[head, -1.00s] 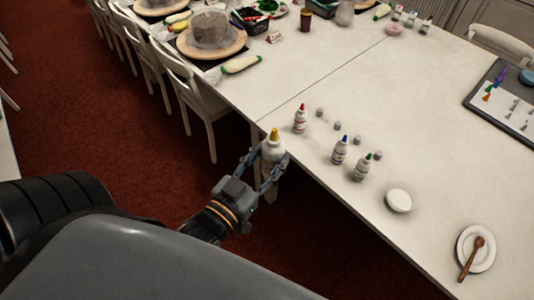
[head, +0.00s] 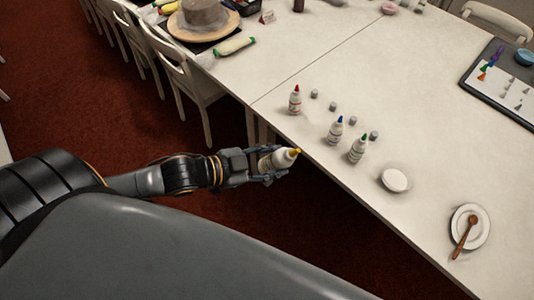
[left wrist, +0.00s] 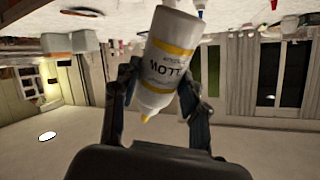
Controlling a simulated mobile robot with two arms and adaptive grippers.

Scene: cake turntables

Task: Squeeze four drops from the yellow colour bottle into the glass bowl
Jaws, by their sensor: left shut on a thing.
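The yellow colour bottle (head: 280,159) is white with a yellow nozzle. My left gripper (head: 272,168) is shut on it and holds it in the air off the table's near edge. The bottle is tipped over, nearly lying, with its nozzle pointing right. In the left wrist view the bottle (left wrist: 172,60) sits between the two fingers, and its yellow bands and part of its label show. A pale round dish (head: 394,180) with a faint clear rim, perhaps the glass bowl, stands on the table right of the gripper. My right gripper is not in view.
Red (head: 295,100), blue (head: 335,130) and green (head: 358,149) tipped bottles stand near the table edge, with several small grey caps behind them. A plate (head: 484,232) with a wooden spoon is at right. The table's middle (head: 400,90) is clear.

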